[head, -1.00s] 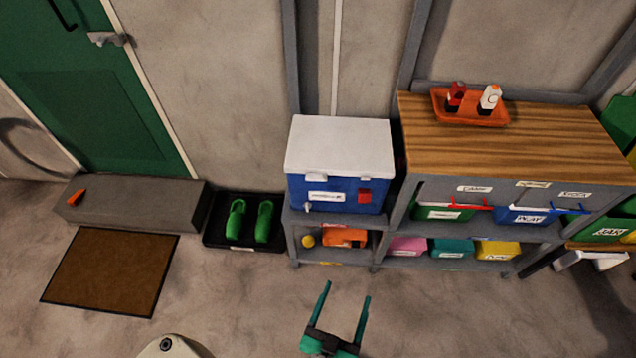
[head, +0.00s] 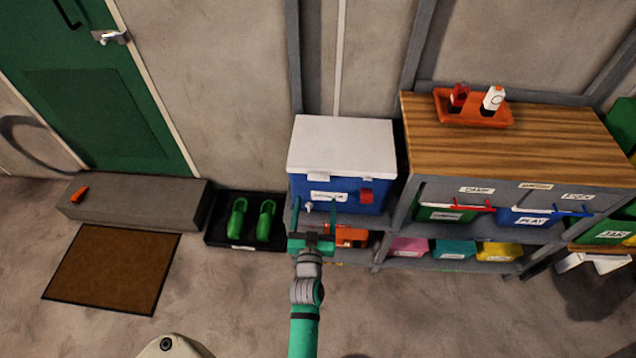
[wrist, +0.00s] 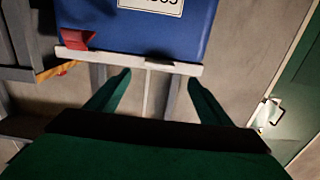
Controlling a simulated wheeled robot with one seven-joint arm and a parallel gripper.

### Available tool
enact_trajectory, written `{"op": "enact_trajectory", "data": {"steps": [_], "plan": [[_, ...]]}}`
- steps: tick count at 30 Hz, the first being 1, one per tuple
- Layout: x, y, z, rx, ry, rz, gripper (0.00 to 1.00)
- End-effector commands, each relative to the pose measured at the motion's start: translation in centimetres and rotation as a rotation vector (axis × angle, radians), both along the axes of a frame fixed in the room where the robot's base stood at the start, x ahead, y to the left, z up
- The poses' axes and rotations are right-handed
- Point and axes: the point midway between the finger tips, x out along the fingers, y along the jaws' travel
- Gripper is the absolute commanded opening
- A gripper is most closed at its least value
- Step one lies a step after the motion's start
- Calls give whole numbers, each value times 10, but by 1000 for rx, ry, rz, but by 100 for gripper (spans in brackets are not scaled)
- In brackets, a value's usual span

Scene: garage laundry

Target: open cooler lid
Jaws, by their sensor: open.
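The cooler has a blue body (head: 345,194) and a white lid (head: 342,146), which lies shut on top. It stands on the left end of the grey shelf unit. A red latch (head: 366,196) and a white label are on its front. My gripper (head: 314,206) is open and empty in front of the cooler's lower left front. The wrist view seems upside down, with the blue body (wrist: 190,28) above the white lid edge (wrist: 125,61). There my two fingers (wrist: 158,80) are spread toward that edge. Contact cannot be told.
A wooden-topped bench (head: 500,140) with an orange tray (head: 440,115) stands to the right, with several bins beneath it. A black tray (head: 215,230) with green clogs lies on the floor at left.

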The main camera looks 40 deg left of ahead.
Motion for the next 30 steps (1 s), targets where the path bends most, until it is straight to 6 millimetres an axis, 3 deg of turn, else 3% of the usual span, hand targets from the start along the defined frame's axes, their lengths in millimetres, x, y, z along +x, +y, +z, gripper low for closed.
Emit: {"op": "enact_trajectory", "data": {"steps": [15,30], "plan": [[67,40,1,1,-1,-1,73],[77,47,0,1,1,-1,73]]}}
